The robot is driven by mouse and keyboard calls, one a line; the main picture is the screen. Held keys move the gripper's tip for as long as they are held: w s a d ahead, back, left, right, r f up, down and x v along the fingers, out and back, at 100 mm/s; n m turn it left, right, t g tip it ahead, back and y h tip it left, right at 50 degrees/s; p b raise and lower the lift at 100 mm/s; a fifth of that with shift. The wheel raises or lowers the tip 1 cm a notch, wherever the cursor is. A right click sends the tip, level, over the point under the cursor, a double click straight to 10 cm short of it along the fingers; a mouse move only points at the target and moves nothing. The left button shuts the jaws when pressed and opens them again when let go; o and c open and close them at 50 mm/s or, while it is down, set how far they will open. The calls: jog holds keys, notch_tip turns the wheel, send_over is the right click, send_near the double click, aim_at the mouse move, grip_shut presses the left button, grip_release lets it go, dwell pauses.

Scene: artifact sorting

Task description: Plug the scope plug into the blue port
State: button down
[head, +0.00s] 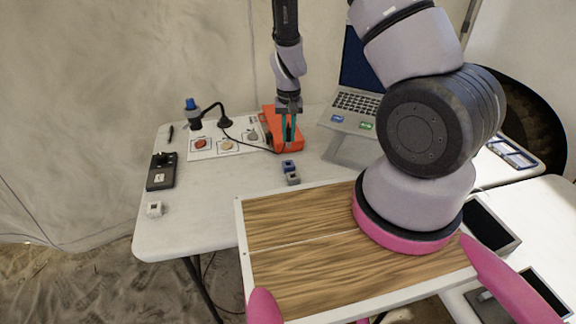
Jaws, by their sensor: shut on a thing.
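My gripper (288,142) points straight down at the middle of the table, in front of an orange case. It is shut on the scope plug, which is mostly hidden between the teal fingers; a thin black cable leads to them from the left. The scope (194,116), dark with a blue top, stands at the back left. The blue port (288,164) is a small blue block on the white table, just below the gripper in the picture. A grey block (292,178) sits directly in front of it. A gap shows between fingertips and blue port.
The orange case (269,118) lies behind the gripper. A laptop (358,103) on a stand is to the right. A black device (161,172) and a white block (154,209) lie at the left.

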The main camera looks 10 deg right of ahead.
aim_at(289, 128)
notch_tip(289, 128, down, 9)
jog(key=shift+f, duration=0.1)
dwell(0.3)
jog(key=shift+f, duration=0.1)
jog(key=c, duration=0.8)
grip_release()
notch_tip(289, 128, up, 12)
jog(key=shift+r, duration=0.25)
